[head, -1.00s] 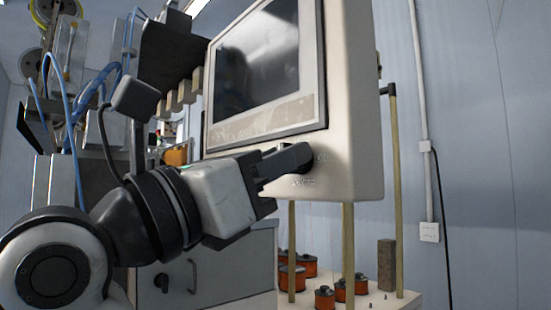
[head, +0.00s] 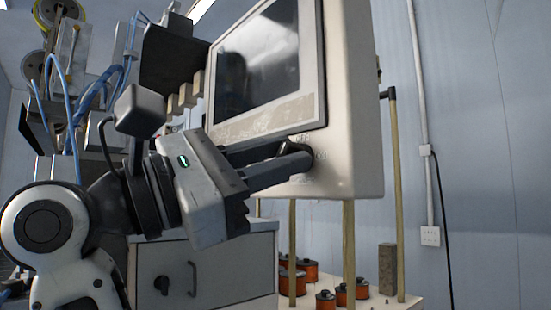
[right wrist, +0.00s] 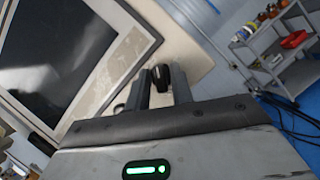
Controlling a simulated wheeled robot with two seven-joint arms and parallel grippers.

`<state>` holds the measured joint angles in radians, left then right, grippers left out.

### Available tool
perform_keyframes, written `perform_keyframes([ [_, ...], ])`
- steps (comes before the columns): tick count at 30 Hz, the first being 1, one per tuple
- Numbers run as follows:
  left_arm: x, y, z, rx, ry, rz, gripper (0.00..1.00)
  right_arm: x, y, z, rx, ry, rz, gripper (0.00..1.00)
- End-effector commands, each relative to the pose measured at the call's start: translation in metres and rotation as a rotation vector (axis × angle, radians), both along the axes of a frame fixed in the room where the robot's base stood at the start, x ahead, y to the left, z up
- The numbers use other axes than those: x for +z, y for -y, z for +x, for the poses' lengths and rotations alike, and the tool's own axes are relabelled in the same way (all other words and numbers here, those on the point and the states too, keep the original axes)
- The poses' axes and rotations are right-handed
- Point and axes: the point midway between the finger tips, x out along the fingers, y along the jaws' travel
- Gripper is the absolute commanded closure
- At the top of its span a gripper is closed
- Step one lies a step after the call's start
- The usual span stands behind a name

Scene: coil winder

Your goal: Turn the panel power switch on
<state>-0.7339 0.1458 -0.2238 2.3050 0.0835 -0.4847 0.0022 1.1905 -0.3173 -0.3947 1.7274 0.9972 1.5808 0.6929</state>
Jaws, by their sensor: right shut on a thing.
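The beige control panel (head: 350,120) has a dark screen and a black power switch knob (right wrist: 161,76) low on its face. My right gripper (head: 303,157) reaches the panel's lower right corner, its fingers shut on the knob. In the right wrist view the knob sits between the two fingers, and the panel appears tilted. In the head view the fingers mostly hide the knob, and its marked labels are too small to read. My left gripper is not in view.
A grey cabinet (head: 225,268) with a handle stands below the panel. Orange coils (head: 325,299) and thin posts (head: 348,245) are on a bench at the lower right. Machine parts and blue hoses (head: 75,120) fill the left. A grey shelf cart (right wrist: 275,55) shows in the wrist view.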

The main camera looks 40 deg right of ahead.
Motion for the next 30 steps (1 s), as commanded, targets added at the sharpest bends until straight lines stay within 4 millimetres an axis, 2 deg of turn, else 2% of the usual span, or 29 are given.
perform_keyframes([
  [18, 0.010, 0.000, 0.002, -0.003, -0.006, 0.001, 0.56, 0.004, 0.000, 0.001, 0.000, 0.581, 0.046, 1.00],
  [30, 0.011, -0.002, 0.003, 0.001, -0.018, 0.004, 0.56, 0.003, 0.000, 0.001, 0.001, 0.865, 0.069, 1.00],
])
